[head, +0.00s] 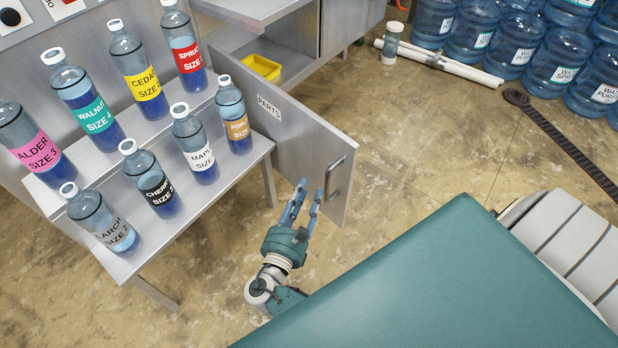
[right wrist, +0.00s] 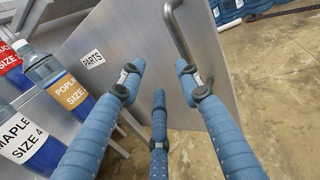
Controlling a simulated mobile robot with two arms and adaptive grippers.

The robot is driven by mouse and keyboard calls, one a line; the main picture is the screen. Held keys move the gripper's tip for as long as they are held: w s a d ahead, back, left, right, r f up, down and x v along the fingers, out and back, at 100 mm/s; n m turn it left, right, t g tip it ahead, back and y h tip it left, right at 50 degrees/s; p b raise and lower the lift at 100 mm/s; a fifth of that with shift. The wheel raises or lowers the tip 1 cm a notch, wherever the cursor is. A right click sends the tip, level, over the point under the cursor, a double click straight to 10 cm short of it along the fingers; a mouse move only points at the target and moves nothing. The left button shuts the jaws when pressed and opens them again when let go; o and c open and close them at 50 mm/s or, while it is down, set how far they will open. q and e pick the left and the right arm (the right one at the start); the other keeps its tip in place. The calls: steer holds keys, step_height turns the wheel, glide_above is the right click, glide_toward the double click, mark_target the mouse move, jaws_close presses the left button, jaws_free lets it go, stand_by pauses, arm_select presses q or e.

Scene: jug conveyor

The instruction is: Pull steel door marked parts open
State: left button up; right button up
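The steel door marked PARTS (head: 305,140) stands swung open from the cabinet (head: 345,22), and the inside shows behind it. Its label (head: 269,107) is near the top left of its face. The bar handle (head: 335,178) is near the door's free edge; it also shows in the right wrist view (right wrist: 179,38). My right gripper (head: 309,188) is open and empty in front of the door face, just left of the handle in the head view. In the right wrist view its three fingers (right wrist: 159,72) are spread, with the handle beyond the right fingertip. My left gripper is out of view.
A yellow bin (head: 262,67) sits inside the cabinet. A stepped steel rack (head: 225,190) with several labelled bottles stands left of the door. White pipes (head: 450,66) and several water jugs (head: 520,50) are at the back right. The floor right of the door is clear.

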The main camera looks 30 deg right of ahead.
step_height(320, 180, up, 10)
stand_by(0.6)
stand_by(0.4)
